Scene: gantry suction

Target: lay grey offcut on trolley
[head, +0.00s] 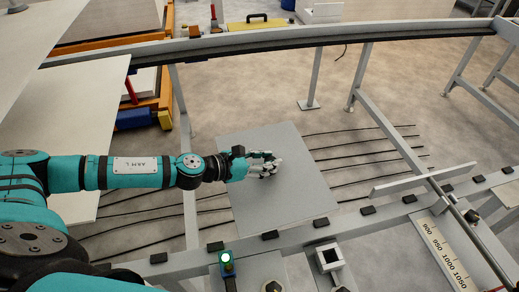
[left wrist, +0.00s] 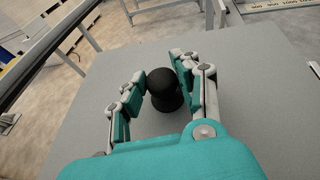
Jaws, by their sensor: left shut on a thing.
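A flat grey panel (head: 290,205), which looks like the grey offcut, lies level over the thin dark bars of the frame. It also fills much of the left wrist view (left wrist: 240,70). A black rounded knob (left wrist: 163,90) stands up from its surface. My left gripper (head: 268,164) is over the panel's middle, its fingers shut around the knob. It also shows in the left wrist view (left wrist: 160,85). Whether the panel is lifted off the bars I cannot tell. An orange-framed stand (head: 163,100), possibly the trolley, is at the upper left. My right gripper is not in view.
A grey rail (head: 260,43) crosses behind the panel. A pale sheet (head: 95,120) lies at the left, beside my arm. A front rail with black pads (head: 270,235) runs near the panel's lower edge. A pale strip (head: 425,178) and a ruler (head: 443,255) are at the right.

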